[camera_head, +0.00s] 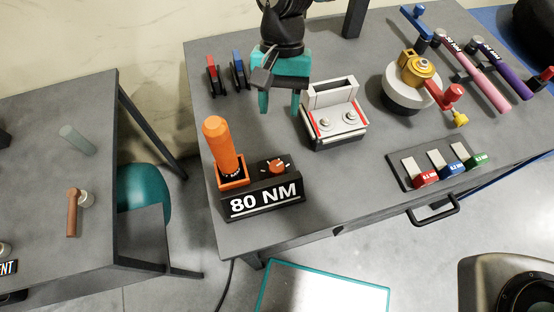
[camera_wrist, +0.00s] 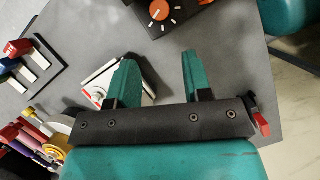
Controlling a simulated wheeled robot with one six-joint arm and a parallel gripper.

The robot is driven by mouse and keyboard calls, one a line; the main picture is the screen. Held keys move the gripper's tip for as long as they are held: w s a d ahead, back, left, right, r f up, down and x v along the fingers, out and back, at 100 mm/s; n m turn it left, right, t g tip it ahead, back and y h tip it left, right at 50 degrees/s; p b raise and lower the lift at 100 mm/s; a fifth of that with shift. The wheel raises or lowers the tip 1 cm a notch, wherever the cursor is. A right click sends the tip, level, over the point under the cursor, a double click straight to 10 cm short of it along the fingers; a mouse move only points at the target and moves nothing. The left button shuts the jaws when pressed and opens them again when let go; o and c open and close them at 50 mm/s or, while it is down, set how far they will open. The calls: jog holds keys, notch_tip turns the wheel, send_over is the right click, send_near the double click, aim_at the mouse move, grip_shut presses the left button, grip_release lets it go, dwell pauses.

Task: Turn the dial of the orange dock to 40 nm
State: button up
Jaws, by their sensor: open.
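The orange dock (camera_head: 233,184) stands at the front left of the grey table, with an orange tool (camera_head: 221,143) upright in it. Its black front panel (camera_head: 264,201) reads "80 NM". The orange dial (camera_head: 277,167) sits on top, right of the tool, with white marks around it. The dial also shows at the top of the wrist view (camera_wrist: 159,10). My gripper (camera_head: 280,104) is open and empty, above the table behind the dock and apart from the dial. In the wrist view its teal fingers (camera_wrist: 158,62) are spread, with the dial beyond them.
A white and grey device (camera_head: 334,117) stands right of my gripper. Red and blue tools (camera_head: 238,68) stand behind at the left. A tray with red, blue and green pieces (camera_head: 405,173) lies at the front right. Table space between dock and tray is clear.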

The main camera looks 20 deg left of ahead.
aim_at(276, 166)
jog(key=p+x, duration=0.2)
jog(key=x, duration=1.3)
jog(key=shift+f, duration=0.3)
jog(key=shift+c, duration=0.4)
jog(key=c, duration=0.6)
